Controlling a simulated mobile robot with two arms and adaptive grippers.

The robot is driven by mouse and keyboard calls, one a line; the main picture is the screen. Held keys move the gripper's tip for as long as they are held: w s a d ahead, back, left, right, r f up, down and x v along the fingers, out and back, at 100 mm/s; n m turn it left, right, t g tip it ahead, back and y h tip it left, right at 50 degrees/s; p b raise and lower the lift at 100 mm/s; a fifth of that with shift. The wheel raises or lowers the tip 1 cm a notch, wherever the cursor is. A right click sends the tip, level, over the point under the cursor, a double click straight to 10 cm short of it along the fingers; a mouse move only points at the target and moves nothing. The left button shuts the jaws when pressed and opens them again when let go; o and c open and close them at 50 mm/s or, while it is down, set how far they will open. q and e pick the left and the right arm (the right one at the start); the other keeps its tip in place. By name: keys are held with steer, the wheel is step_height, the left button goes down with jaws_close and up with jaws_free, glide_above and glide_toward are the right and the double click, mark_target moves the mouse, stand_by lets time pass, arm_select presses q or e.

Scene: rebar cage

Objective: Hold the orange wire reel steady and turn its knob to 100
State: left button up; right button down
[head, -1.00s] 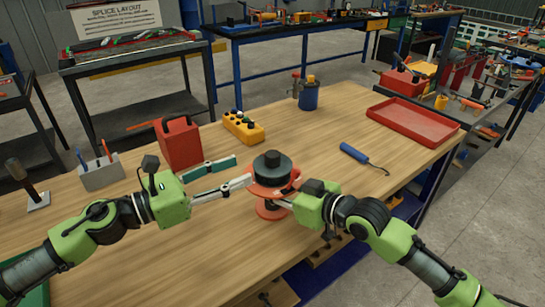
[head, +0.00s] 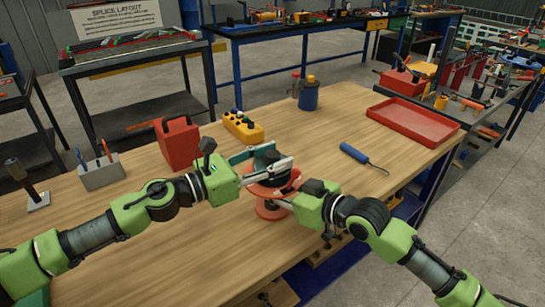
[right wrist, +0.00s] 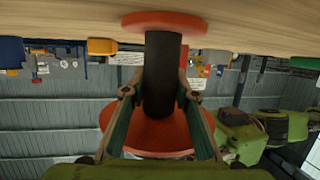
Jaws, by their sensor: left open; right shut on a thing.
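The orange wire reel (head: 270,209) stands upright near the bench's front edge, with a dark knob (head: 264,155) on top. My left gripper (head: 270,160) is open, its fingers on either side of the knob; I cannot tell whether they touch it. The knob's marks cannot be read. My right gripper (head: 283,200) is shut on the reel from the right. In the right wrist view its fingers (right wrist: 158,92) lie on both sides of the reel's dark core (right wrist: 162,62), between the two orange flanges.
On the wooden bench stand a red can (head: 179,143), a yellow button box (head: 243,127), a grey holder (head: 101,173) and a blue pot (head: 309,97). A blue-handled hook (head: 354,153) and a red tray (head: 412,120) lie to the right.

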arm_select(q)
steer(key=c, duration=1.1)
steer(key=shift+m+g+h, duration=0.3)
steer(key=shift+g, duration=0.1)
steer(key=shift+w+m+g+h, duration=0.1)
steer(key=shift+m+g+h, duration=0.4)
steer(key=shift+m+g, duration=0.6)
steer(key=shift+w+m+g+h, duration=0.1)
steer(key=shift+m+g+h, duration=0.5)
steer(key=shift+g, duration=0.9)
steer(key=shift+m+g, duration=1.05)
steer(key=shift+g, duration=0.55)
steer(key=shift+m+g, duration=1.05)
steer(key=shift+g, duration=0.55)
steer(key=shift+m+g, duration=0.3)
steer(key=shift+g, duration=0.1)
steer(key=shift+s+a+f+m+g, duration=0.15)
steer(key=shift+m+g, duration=0.15)
steer(key=shift+g, duration=0.3)
steer(key=o, duration=1.1)
